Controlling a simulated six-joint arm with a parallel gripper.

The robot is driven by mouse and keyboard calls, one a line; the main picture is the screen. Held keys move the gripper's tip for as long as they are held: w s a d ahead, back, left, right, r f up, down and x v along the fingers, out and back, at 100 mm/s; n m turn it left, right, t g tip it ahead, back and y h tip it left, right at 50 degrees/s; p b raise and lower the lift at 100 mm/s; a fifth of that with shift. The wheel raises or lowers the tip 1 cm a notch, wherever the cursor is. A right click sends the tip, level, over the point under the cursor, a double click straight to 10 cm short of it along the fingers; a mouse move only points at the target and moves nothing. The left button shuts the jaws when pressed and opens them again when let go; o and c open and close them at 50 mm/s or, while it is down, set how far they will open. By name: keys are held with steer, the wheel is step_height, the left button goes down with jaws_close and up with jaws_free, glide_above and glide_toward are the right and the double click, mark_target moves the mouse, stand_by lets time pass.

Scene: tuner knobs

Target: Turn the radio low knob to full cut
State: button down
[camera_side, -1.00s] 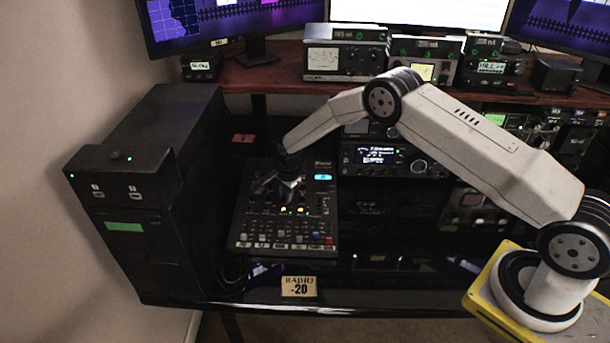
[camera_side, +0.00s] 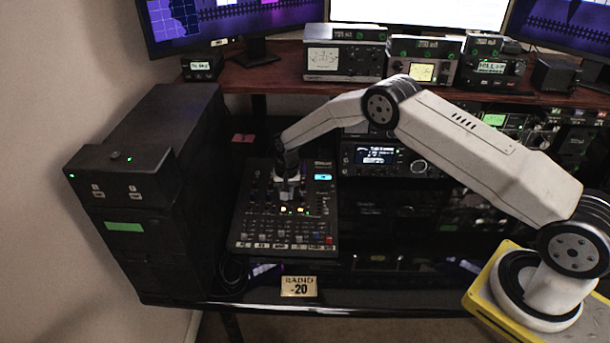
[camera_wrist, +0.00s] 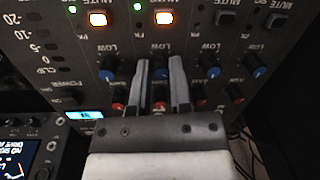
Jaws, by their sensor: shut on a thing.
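The mixer panel (camera_side: 285,235) lies on the desk at left centre, with rows of small knobs and lit buttons. In the wrist view, several blue knobs sit in a row under LOW labels, one (camera_wrist: 106,75) left of my fingers and one (camera_wrist: 212,71) right of them. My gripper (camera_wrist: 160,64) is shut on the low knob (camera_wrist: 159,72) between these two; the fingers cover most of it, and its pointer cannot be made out. My gripper (camera_side: 288,196) points down onto the mixer in the side view. A sign reading RADIO -20 (camera_side: 299,286) stands at the desk's front edge.
Red knobs (camera_wrist: 117,107) lie close below the blue row, and lit orange buttons (camera_wrist: 163,17) lie above it. A black tower (camera_side: 150,200) stands left of the mixer. Radio units (camera_side: 385,157) stand at its right and behind.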

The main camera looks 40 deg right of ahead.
steer(key=n, duration=0.3)
steer(key=shift+w+n, duration=0.1)
steer(key=shift+n, duration=0.3)
steer(key=n, duration=0.4)
steer(key=shift+n+g, duration=0.3)
steer(key=n, duration=0.4)
steer(key=shift+w+h, duration=0.1)
steer(key=shift+h, duration=0.3)
steer(key=shift+n, duration=1.8)
steer(key=c, duration=0.6)
jaws_free()
steer(key=shift+o, duration=0.2)
steer(key=shift+r, duration=0.1)
